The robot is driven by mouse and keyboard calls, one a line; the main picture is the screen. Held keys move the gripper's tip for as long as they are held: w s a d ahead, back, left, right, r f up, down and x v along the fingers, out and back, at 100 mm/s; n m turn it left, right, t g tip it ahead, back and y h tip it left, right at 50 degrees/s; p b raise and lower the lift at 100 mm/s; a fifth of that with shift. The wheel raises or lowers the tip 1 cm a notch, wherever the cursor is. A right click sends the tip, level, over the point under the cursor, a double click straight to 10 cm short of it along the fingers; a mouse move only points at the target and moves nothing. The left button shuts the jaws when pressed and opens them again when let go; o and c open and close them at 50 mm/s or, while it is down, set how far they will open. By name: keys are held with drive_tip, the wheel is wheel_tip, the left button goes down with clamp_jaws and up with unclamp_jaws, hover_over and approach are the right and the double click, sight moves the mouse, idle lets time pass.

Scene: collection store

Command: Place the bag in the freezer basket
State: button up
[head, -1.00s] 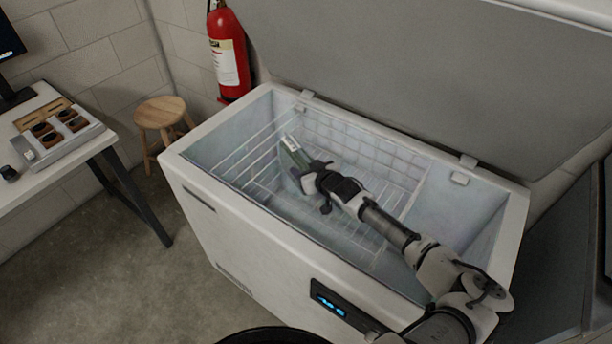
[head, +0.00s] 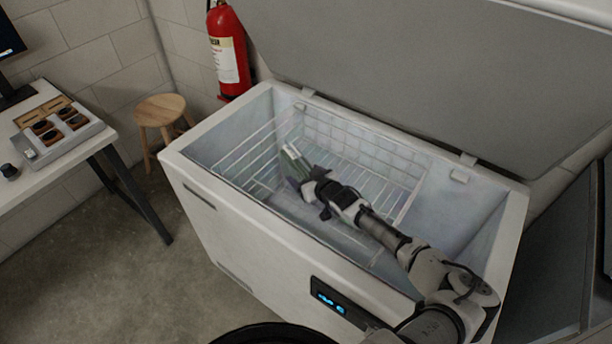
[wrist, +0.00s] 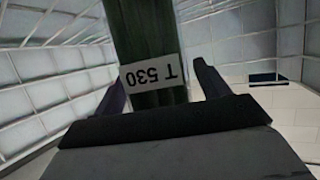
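The bag (head: 294,163) is a slim green pouch with a white label at its upper end. It is inside the open chest freezer (head: 262,232), tilted, within the outline of the white wire basket (head: 345,148). I cannot tell whether it touches the basket floor. My gripper (head: 306,180) reaches in from the right and is shut on the bag. In the wrist view the bag (wrist: 150,38) stands between the two fingers (wrist: 158,90), its label reading "T 530". A narrow gap shows beside the right finger; the left finger is partly hidden.
The freezer lid (head: 420,70) stands open behind. A stool (head: 160,112), a fire extinguisher (head: 228,55) and a table (head: 62,160) are to the left. The freezer's right part looks empty.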

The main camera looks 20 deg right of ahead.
drive_tip(key=shift+r, duration=0.2)
drive_tip(key=b+v, duration=0.1)
drive_tip(key=v, duration=1.1)
drive_tip(key=shift+b, duration=0.4)
drive_tip(key=shift+r, duration=0.1)
idle(0.6)
